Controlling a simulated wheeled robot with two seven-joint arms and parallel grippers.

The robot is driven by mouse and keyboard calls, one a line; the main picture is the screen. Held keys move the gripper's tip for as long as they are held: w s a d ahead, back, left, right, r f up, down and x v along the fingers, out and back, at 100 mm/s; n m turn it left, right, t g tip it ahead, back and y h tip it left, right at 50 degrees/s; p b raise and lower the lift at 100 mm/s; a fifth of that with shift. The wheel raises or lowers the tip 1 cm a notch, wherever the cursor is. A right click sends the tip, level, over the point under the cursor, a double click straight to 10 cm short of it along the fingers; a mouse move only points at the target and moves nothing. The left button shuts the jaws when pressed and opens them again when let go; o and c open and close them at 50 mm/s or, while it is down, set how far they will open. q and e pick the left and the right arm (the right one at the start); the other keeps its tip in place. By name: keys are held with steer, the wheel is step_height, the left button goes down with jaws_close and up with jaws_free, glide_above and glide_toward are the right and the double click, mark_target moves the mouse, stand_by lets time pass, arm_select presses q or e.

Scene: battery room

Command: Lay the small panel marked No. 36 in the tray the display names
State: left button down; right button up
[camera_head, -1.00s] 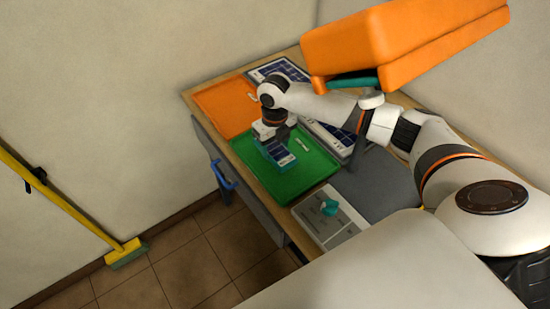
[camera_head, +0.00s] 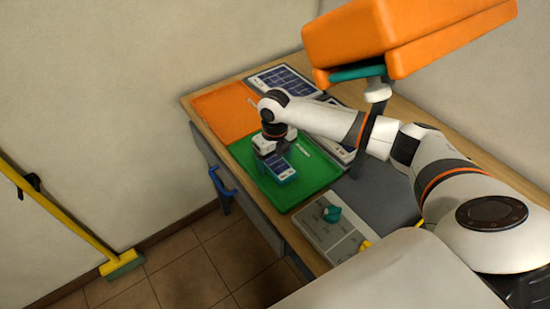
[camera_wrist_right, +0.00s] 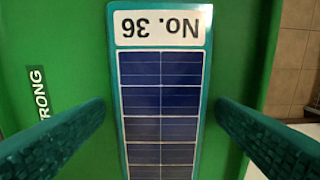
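The small panel marked No. 36 (camera_wrist_right: 160,110) has dark blue cells and a teal rim. In the head view the panel (camera_head: 281,170) is inside the green tray (camera_head: 312,190). The tray's label (camera_wrist_right: 37,92) partly shows in the wrist view, reading "RONG". My right gripper (camera_wrist_right: 160,105) is over the panel, with one finger on each side. The fingers stand apart, with narrow green gaps between them and the panel's sides. Behind it is an orange tray (camera_head: 222,110). I cannot read any display. My left gripper is not in view.
Larger solar panels lie at the back (camera_head: 283,80) and behind my right arm (camera_head: 345,155). A grey control box (camera_head: 340,238) with a teal knob is at the near end. An orange housing (camera_head: 400,40) stands over the table on a post. A blue handle (camera_head: 222,185) juts from the front.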

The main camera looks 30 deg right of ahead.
mark_target(275, 162)
steer(key=shift+r, duration=0.3)
step_height(275, 162, up, 7)
steer(key=p, duration=0.7)
steer(key=shift+r+p, duration=0.2)
steer(key=shift+p, duration=0.2)
steer(key=shift+f, duration=0.1)
steer(key=shift+a, duration=0.1)
